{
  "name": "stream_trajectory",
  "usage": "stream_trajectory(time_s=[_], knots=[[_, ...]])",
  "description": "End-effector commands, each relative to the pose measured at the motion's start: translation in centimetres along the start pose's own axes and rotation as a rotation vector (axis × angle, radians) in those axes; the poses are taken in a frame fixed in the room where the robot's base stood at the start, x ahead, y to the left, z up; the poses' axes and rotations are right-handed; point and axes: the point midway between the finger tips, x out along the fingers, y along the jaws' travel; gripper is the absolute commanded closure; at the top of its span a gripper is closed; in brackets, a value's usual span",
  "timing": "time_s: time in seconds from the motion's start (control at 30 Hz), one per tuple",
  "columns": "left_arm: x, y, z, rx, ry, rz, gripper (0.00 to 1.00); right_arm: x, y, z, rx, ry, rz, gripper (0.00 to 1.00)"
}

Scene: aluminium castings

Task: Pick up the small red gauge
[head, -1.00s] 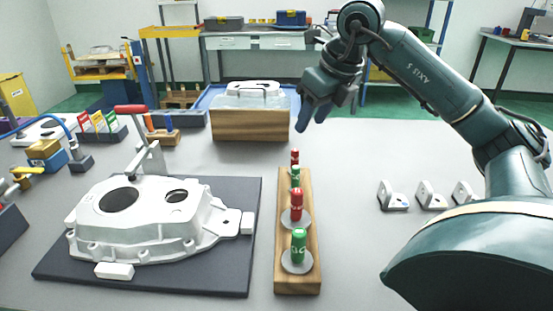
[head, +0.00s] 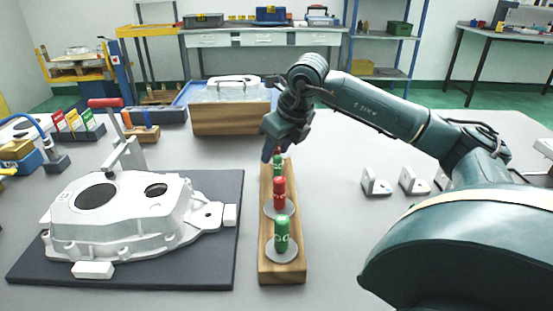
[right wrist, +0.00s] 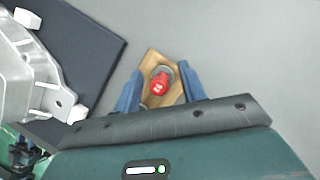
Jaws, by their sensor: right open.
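The small red gauge (right wrist: 159,85) stands upright at the far end of the wooden rack (head: 267,235). In the right wrist view it shows from above, between the two blue fingers of my right gripper (right wrist: 160,82). My right gripper (head: 272,152) is open, with its fingers pointing down at the rack's far end; in the head view it hides most of the small red gauge. Nearer on the same rack are a small green gauge (head: 277,171), a larger red gauge (head: 280,192) and a larger green gauge (head: 281,233). My left gripper is not in view.
A white casting (head: 130,215) lies on a dark mat (head: 222,260) left of the rack. A wooden box (head: 225,120) with a casting stands behind. Several small white brackets (head: 375,182) stand to the right. The grey table between rack and brackets is clear.

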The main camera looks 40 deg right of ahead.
Motion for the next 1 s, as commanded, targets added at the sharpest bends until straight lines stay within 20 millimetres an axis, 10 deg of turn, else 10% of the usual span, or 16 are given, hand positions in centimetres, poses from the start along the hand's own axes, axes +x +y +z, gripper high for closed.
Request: stream_trajectory(time_s=[0.27, 0.77, 1.0], knots=[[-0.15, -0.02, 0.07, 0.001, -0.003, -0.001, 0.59, 0.33, -0.03, 0.01, 0.000, -0.001, -0.001, 0.60], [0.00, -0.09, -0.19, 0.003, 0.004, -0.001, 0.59, 0.28, -0.03, 0.02, 0.000, -0.001, -0.001, 1.00], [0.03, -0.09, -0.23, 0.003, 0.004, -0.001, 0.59, 0.25, -0.04, 0.04, 0.000, -0.002, -0.001, 1.00]])
